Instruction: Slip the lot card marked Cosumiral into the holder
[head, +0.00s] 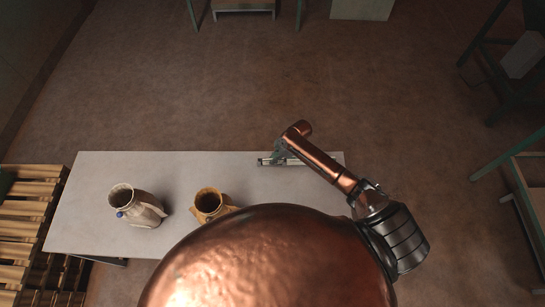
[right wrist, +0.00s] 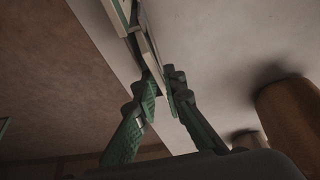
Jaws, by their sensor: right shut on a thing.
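My right gripper (head: 279,156) is at the back edge of the table, beside a small metal and green holder (head: 265,161) lying along that edge. In the right wrist view the green fingers of the right gripper (right wrist: 162,88) are shut on a thin pale card (right wrist: 152,52). The card reaches up toward a pale and green part, likely the holder (right wrist: 121,14). Whether card and holder touch, I cannot tell. The card's marking cannot be read. My left gripper is not in view.
A pale jug (head: 138,208) with a blue spot and an orange-brown jug (head: 208,203) stand on the pale grey table (head: 100,175). Stacked wooden pallets (head: 28,220) are at the left. The tabletop between the jugs and the holder is mostly clear.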

